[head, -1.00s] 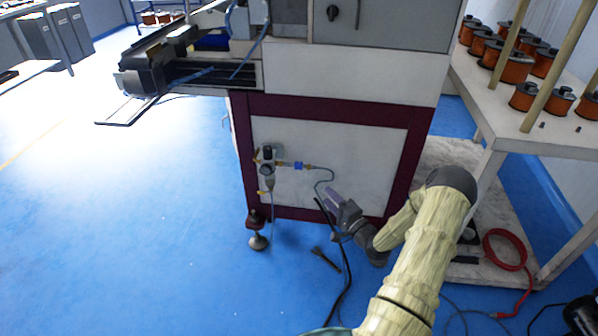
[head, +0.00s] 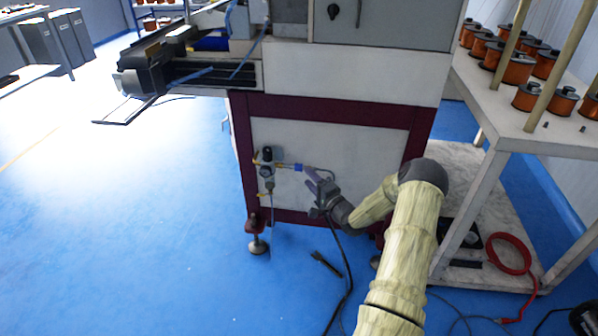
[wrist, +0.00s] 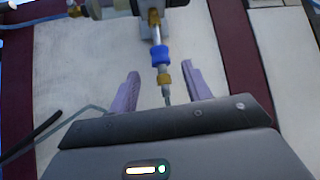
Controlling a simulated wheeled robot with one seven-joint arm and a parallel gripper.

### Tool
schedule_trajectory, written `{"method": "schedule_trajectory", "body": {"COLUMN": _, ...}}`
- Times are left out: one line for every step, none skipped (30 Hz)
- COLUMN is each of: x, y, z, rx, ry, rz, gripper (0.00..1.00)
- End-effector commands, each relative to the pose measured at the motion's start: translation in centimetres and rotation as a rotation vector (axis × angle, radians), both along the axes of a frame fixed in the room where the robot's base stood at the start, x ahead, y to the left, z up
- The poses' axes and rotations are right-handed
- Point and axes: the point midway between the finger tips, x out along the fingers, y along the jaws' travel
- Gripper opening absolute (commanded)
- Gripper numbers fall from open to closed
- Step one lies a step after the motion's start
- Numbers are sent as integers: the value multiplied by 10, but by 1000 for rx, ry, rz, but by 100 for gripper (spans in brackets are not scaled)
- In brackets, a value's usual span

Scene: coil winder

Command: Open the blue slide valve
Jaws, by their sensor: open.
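The blue slide valve (wrist: 161,55) is a small blue sleeve on a thin pipe between brass fittings. In the wrist view it sits ahead of my gripper (wrist: 158,88), roughly in line with the gap between the two purple fingers. The fingers are apart with nothing gripped; the lower brass fitting and hose lie in or behind the gap. In the head view the valve (head: 298,168) is a small blue spot on the machine's white lower panel, right of the regulator. My gripper (head: 308,177) is just right of and below it. Whether a finger touches the fitting cannot be told.
The air regulator (head: 267,170) hangs on the white panel (head: 340,143), framed by dark red beams. A levelling foot (head: 258,246) stands below. A dark cable hangs near my gripper. A table with copper spools (head: 519,68) stands at the right. Blue floor at left is clear.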

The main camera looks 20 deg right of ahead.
Motion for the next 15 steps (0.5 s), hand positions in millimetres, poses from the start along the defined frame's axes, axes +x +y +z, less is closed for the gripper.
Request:
{"method": "schedule_trajectory", "body": {"x": 9, "y": 3, "z": -1, "rx": -1, "ry": -3, "rz": 3, "gripper": 49}}
{"method": "schedule_trajectory", "body": {"x": 15, "y": 4, "z": 0, "rx": -2, "ry": -3, "rz": 2, "gripper": 49}}
{"method": "schedule_trajectory", "body": {"x": 21, "y": 5, "z": 1, "rx": -2, "ry": -3, "rz": 1, "gripper": 49}}
{"method": "schedule_trajectory", "body": {"x": 27, "y": 6, "z": 1, "rx": -3, "ry": -3, "rz": 2, "gripper": 49}}
{"method": "schedule_trajectory", "body": {"x": 32, "y": 8, "z": 2, "rx": -2, "ry": -3, "rz": 3, "gripper": 49}}
{"method": "schedule_trajectory", "body": {"x": 38, "y": 9, "z": 3, "rx": -1, "ry": -4, "rz": 2, "gripper": 49}}
{"method": "schedule_trajectory", "body": {"x": 43, "y": 10, "z": 3, "rx": -2, "ry": -3, "rz": 1, "gripper": 49}}
{"method": "schedule_trajectory", "body": {"x": 47, "y": 10, "z": 3, "rx": -2, "ry": -2, "rz": 1, "gripper": 49}}
{"method": "schedule_trajectory", "body": {"x": 53, "y": 11, "z": 4, "rx": -2, "ry": -3, "rz": 1, "gripper": 49}}
{"method": "schedule_trajectory", "body": {"x": 56, "y": 12, "z": 5, "rx": -1, "ry": -2, "rz": 1, "gripper": 49}}
{"method": "schedule_trajectory", "body": {"x": 59, "y": 12, "z": 5, "rx": -1, "ry": -1, "rz": 1, "gripper": 49}}
{"method": "schedule_trajectory", "body": {"x": 62, "y": 13, "z": 6, "rx": -1, "ry": -1, "rz": 0, "gripper": 49}}
{"method": "schedule_trajectory", "body": {"x": 64, "y": 13, "z": 6, "rx": 0, "ry": -1, "rz": 1, "gripper": 49}}
{"method": "schedule_trajectory", "body": {"x": 65, "y": 14, "z": 7, "rx": 0, "ry": -1, "rz": 1, "gripper": 49}}
{"method": "schedule_trajectory", "body": {"x": 66, "y": 14, "z": 7, "rx": 0, "ry": -1, "rz": 1, "gripper": 49}}
